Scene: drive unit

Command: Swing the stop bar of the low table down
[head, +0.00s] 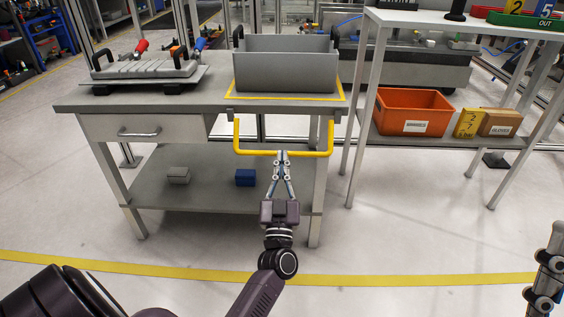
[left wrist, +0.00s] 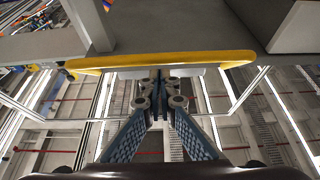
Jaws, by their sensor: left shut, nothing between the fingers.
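The low table (head: 212,98) is a grey workbench in the middle of the head view. Its stop bar (head: 304,154) is a yellow U-shaped bar on brackets at the front right edge. The crossbar shows below the tabletop edge; how far it tilts towards me I cannot tell. My left gripper (head: 282,154) is shut and empty, its fingertips at the middle of the crossbar. In the left wrist view the bar (left wrist: 205,59) runs across just beyond the fingertips (left wrist: 161,75); contact is unclear. My right gripper (head: 546,272) is partly cut off at the right edge.
A grey open bin (head: 284,72) stands on the tabletop behind the bar, and a grey ribbed fixture (head: 146,66) stands left. A drawer (head: 140,128) is left of the bar. A shelf with an orange crate (head: 412,112) stands right. The floor in front is clear.

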